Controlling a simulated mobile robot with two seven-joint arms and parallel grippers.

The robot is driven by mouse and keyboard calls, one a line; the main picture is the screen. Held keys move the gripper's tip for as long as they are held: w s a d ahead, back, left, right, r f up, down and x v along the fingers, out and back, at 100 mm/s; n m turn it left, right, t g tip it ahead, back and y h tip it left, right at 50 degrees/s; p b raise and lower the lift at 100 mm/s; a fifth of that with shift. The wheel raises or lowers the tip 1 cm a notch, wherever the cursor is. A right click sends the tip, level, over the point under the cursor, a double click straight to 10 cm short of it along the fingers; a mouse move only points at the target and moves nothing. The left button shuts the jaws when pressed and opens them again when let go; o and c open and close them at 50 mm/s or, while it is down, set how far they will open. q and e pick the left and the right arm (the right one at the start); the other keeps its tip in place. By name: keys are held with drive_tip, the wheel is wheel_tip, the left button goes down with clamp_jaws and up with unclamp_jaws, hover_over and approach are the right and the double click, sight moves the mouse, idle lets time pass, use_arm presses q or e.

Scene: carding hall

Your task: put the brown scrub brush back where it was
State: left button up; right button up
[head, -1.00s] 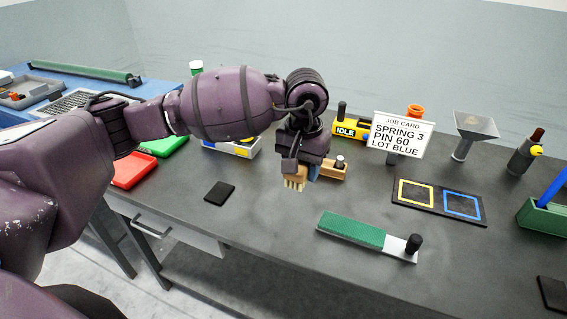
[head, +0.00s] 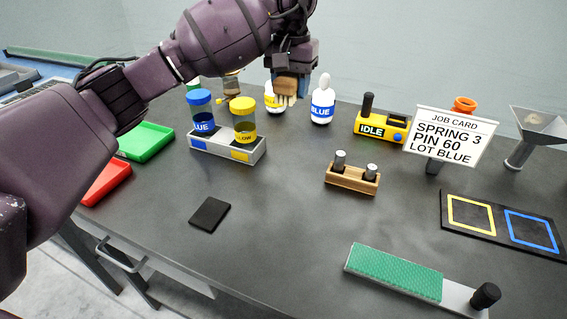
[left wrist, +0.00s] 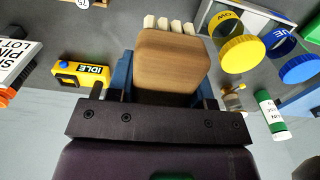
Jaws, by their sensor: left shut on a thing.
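The brown scrub brush (head: 284,87) is held in my left gripper (head: 291,72) above the back of the bench, with its pale bristles showing below. In the left wrist view the brush (left wrist: 172,62) is a wooden block between the blue fingers of my left gripper (left wrist: 167,82), with bristle tufts beyond it. The gripper is shut on it. The brush overlaps a yellow-labelled white bottle (head: 271,101) in the head view, and I cannot tell if they touch. My right gripper is not in view.
A blue-labelled bottle (head: 322,104) stands just right of the brush. A grey rack (head: 215,146) holds blue and yellow jars. A wooden block with pins (head: 352,180), a black pad (head: 210,214) and a green-topped bar (head: 395,272) lie in front. Bare bench surrounds the pad.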

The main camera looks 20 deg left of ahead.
use_arm(q)
wheel_tip(320, 180, down, 6)
drive_tip(key=b, duration=0.1)
hover_over(290, 169)
wheel_tip(290, 169, down, 9)
drive_tip(key=shift+r, duration=0.2)
drive_tip(key=shift+f, duration=0.55)
drive_tip(key=shift+w+f+b, duration=0.1)
drive_tip(key=shift+f+b, duration=0.3)
drive_tip(key=shift+f, duration=1.85)
drive_tip(key=shift+r, duration=0.1)
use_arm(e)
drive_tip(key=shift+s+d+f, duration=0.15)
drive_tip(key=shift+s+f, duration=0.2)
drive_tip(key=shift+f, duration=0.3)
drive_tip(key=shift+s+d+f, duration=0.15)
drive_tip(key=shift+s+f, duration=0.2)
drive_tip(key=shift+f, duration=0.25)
